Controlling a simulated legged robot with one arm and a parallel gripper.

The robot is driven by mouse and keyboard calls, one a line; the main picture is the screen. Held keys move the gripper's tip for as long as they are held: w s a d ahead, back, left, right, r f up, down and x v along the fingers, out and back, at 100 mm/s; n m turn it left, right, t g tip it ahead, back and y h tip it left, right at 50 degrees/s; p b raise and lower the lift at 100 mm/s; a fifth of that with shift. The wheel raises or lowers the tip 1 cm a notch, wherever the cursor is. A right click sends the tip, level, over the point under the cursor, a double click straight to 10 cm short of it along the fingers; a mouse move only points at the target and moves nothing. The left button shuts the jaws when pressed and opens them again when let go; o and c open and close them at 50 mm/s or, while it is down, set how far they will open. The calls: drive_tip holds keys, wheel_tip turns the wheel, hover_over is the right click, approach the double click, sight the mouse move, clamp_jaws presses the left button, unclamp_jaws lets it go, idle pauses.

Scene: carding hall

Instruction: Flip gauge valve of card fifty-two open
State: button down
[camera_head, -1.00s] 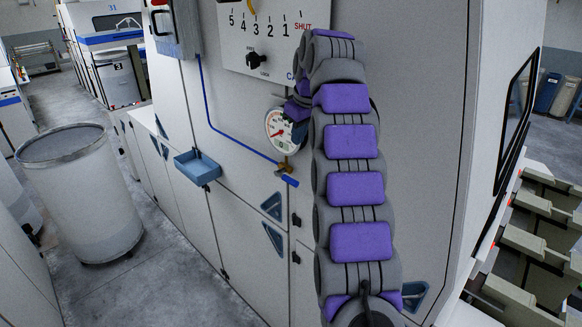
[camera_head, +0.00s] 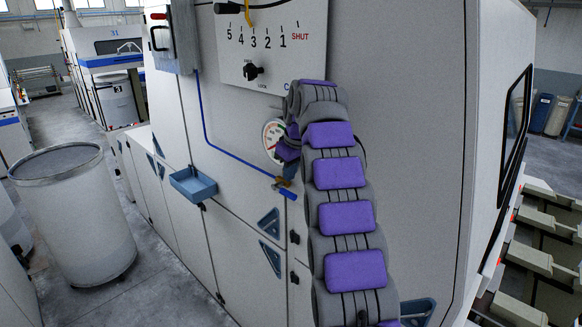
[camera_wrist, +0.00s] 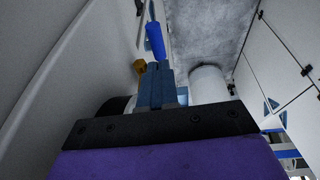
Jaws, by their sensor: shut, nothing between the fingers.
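The gauge valve has a brass body (camera_head: 282,182) and a blue lever (camera_head: 288,193), at the end of a thin blue pipe on the card's side panel. The lever points right and slightly down, roughly in line with the pipe's last run. The round white gauge (camera_head: 270,142) sits just above, partly hidden by my arm. In the wrist view, my gripper (camera_wrist: 155,70) is shut and empty, its blue fingers pointing towards the blue lever (camera_wrist: 154,40). The brass body (camera_wrist: 139,67) is left of the fingertips. I cannot tell whether they touch the lever. My arm mostly hides the gripper in the head view.
A plate marked 5 to 1 and SHUT (camera_head: 262,45), with a black knob (camera_head: 253,71), is above. A small blue tray (camera_head: 193,185) juts from the panel at left. A large grey can (camera_head: 75,215) stands in the aisle. Triangular blue handles are below.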

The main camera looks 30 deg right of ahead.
sight(288, 192)
drive_tip(key=shift+a+f, duration=0.2)
drive_tip(key=shift+f, duration=1.15)
drive_tip(key=shift+w+d+f, duration=0.15)
drive_tip(key=shift+d+f, duration=0.1)
drive_tip(key=shift+f, duration=0.4)
drive_tip(key=shift+d+f, duration=0.15)
drive_tip(key=shift+d, duration=0.05)
drive_tip(key=shift+a, duration=0.1)
